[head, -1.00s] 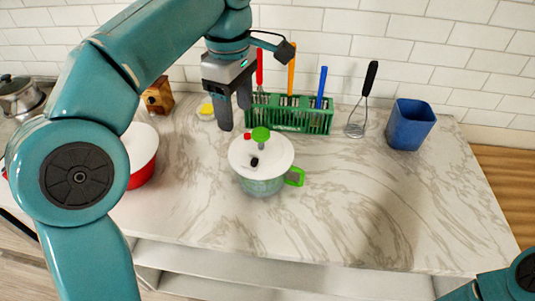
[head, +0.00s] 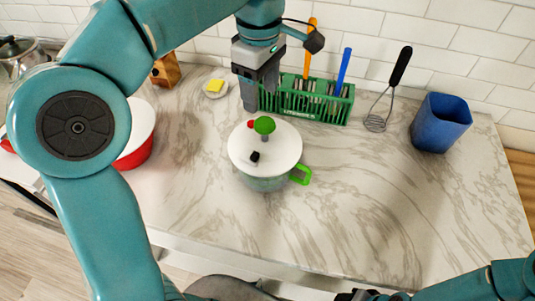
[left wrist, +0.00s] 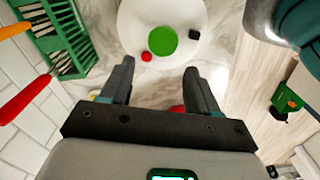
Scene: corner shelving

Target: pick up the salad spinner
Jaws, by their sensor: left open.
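The salad spinner (head: 285,145) stands upright on the marble counter, with a white lid, a green knob, a red button and a green side handle. It also shows in the left wrist view (left wrist: 135,20) at the top, cut off by the frame edge. My left gripper (head: 262,98) is above and behind the spinner, pointing down, open and empty. In the left wrist view its two fingers (left wrist: 160,82) are apart, with the lid beyond their tips. My right arm enters at the lower right; its dark end is cut off at the bottom edge.
A green rack (head: 315,104) with utensils stands close behind the spinner. A whisk (head: 376,122) and a blue cup (head: 440,122) are to the right. A red and white pot (head: 137,145) and a yellow sponge on a dish (head: 215,87) are left. The counter's front right is clear.

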